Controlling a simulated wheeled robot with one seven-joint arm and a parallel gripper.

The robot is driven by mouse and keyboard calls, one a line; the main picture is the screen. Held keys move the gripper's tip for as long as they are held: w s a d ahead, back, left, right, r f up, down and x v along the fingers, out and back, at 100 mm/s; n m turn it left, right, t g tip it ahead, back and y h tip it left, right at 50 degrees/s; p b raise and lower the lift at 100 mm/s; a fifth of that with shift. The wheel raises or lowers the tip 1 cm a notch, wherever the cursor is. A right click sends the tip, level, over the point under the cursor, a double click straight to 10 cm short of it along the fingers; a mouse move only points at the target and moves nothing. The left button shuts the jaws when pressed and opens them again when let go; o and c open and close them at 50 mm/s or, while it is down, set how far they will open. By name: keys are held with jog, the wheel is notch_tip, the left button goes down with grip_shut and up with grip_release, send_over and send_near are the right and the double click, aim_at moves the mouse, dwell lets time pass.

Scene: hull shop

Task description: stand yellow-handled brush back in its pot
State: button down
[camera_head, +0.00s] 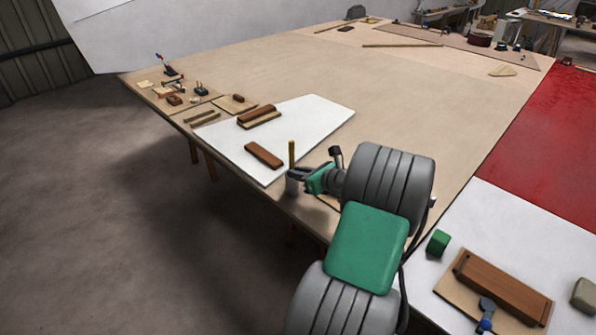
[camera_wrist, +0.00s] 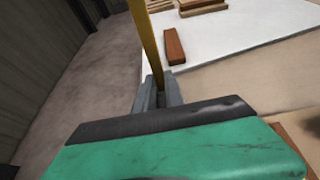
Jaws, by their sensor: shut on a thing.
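The yellow-handled brush (camera_head: 292,152) is upright at the near edge of the big table, and its handle shows in the wrist view (camera_wrist: 146,42). My gripper (camera_head: 295,174) is shut on it; the grey fingers (camera_wrist: 157,93) close around the handle low in the wrist view. The pot is hidden in the wrist view.
A white board (camera_head: 315,118) lies behind the pot, with a brown block (camera_head: 264,155) and another brown block (camera_head: 259,114) on it. Small tools and blocks (camera_head: 175,92) sit at the table's far left. The middle of the table is clear. The floor drops away at left.

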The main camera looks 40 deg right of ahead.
jog(key=shift+f, duration=0.2)
jog(key=c, duration=1.4)
grip_release()
jog(key=shift+f, duration=0.2)
jog(key=shift+c, duration=0.2)
jog(key=shift+a+r, duration=0.1)
jog(key=shift+r, duration=0.1)
jog(key=r+v, duration=0.1)
jog(key=v, duration=1.2)
jog(key=w+a+f+n+g+y, duration=0.1)
jog(key=w+a+f+n+g, duration=0.2)
jog(key=a+n, duration=0.6)
jog(key=w+a+f+n+g+y, duration=0.1)
jog(key=w+a+n+g+y, duration=0.15)
jog(key=w+a+n, duration=0.65)
jog(key=s+a+f+n+g+h, duration=0.2)
jog(key=s+a+n+g, duration=0.4)
jog(key=s+a+n, duration=1.1)
jog(key=shift+s+a+n+h+p, duration=0.2)
jog(key=shift+a+n+h+p, duration=0.25)
jog(key=shift+a+h, duration=0.45)
